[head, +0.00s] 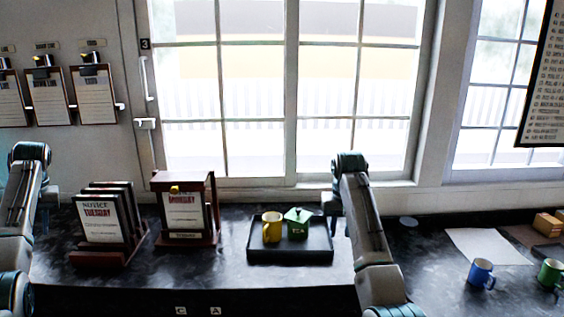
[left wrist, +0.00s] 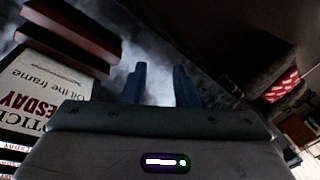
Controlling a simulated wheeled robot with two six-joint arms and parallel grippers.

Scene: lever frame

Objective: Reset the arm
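My left arm (head: 26,195) stands raised at the left edge of the head view, and its fingertips are not clear there. In the left wrist view my left gripper (left wrist: 160,88) has its two blue fingers apart with nothing between them. Beside it, on the left of that view, are the notice cards (left wrist: 45,85) and a dark red wooden part. My right arm (head: 362,220) is raised to the right of the black tray (head: 290,258).
A rack of notice cards (head: 102,222) and a wooden lever frame (head: 212,225) stand on the dark counter. The tray holds a yellow mug (head: 271,229) and a green lidded pot (head: 297,224). A blue mug (head: 480,273) and a green mug (head: 549,273) stand at right.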

